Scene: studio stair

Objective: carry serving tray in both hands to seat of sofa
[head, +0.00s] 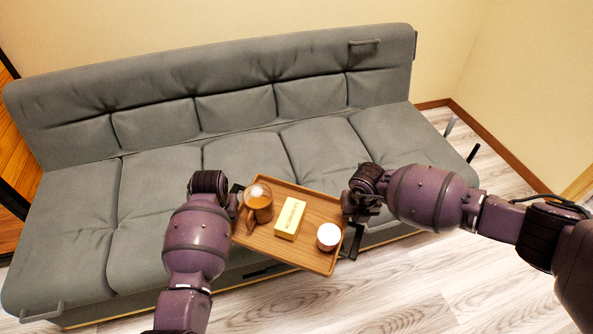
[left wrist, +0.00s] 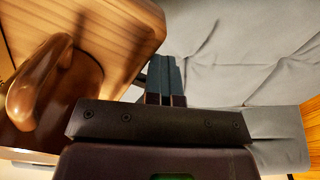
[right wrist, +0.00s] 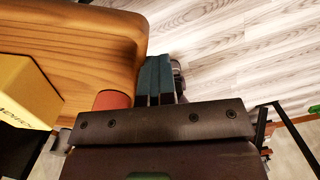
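The wooden serving tray (head: 270,247) is held level or slightly tilted, in front of and above the front edge of the grey sofa's seat (head: 240,157). It carries a brown mug (head: 258,204), a yellow box (head: 290,218) and a cup with a white top (head: 328,237). My left gripper (head: 237,190) is at the tray's left side, its fingers close together at the rim in the left wrist view (left wrist: 165,80). My right gripper (head: 349,207) is at the right side, its fingers likewise close together at the rim in the right wrist view (right wrist: 155,80). The exact contacts are partly hidden.
The sofa's backrest (head: 235,103) runs along the wall behind the seat. The visible seat cushions are clear. Pale wooden floor (head: 420,285) lies open in front and to the right. A dark-framed wooden panel (head: 8,150) stands at the far left.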

